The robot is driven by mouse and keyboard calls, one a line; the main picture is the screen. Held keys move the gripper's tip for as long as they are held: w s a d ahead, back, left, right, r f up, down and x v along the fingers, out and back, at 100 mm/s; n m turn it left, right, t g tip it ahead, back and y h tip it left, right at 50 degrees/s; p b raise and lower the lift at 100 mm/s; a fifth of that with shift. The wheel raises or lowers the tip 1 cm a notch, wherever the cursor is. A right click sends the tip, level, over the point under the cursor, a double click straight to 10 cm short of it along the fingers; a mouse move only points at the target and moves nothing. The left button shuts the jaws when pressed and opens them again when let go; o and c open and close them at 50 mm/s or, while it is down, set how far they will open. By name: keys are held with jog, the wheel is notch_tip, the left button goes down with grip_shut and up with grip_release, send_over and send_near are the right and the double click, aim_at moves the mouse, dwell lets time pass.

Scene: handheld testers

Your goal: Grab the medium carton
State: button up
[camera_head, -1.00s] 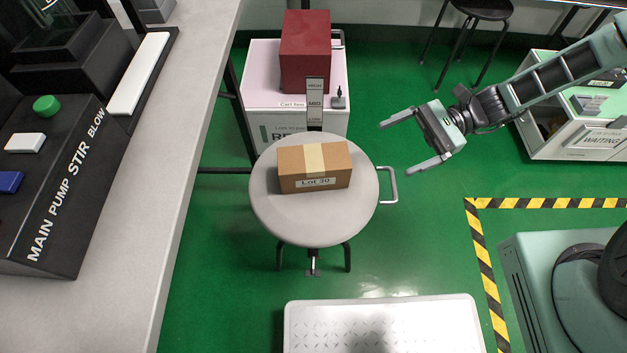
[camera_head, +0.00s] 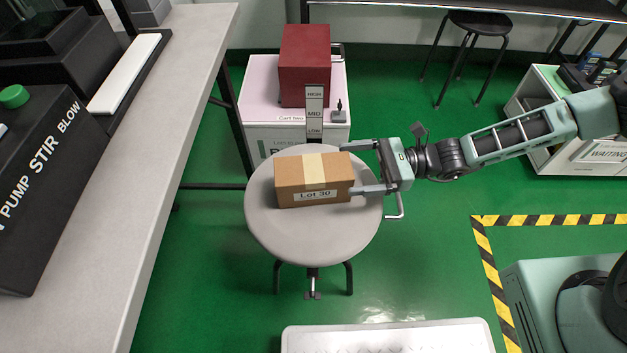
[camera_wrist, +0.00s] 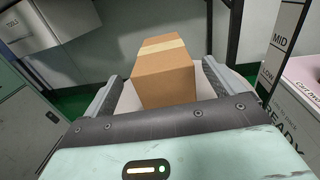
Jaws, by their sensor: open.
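A brown carton (camera_head: 300,183) with a tan tape strip and a "Lot 30" label sits on the round grey stool top (camera_head: 310,235). My gripper (camera_head: 354,168) is open at the carton's right end, one finger toward its far side and one by its near right corner. In the wrist view the carton (camera_wrist: 166,72) stands between the two spread fingers of my gripper (camera_wrist: 166,80). I cannot tell whether either finger touches it.
A dark red box (camera_head: 304,65) stands on a white cart (camera_head: 262,125) behind the stool. A HIGH/MID/LOW post (camera_head: 314,112) rises just behind the stool top. A long grey bench (camera_head: 185,130) runs along the left. A white textured platform (camera_head: 385,338) lies in front.

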aim_at(329, 166)
jog(key=shift+s+a+b, duration=0.15)
jog(key=shift+a+b, duration=0.65)
jog(key=shift+a, duration=2.15)
jog(key=c, duration=1.2)
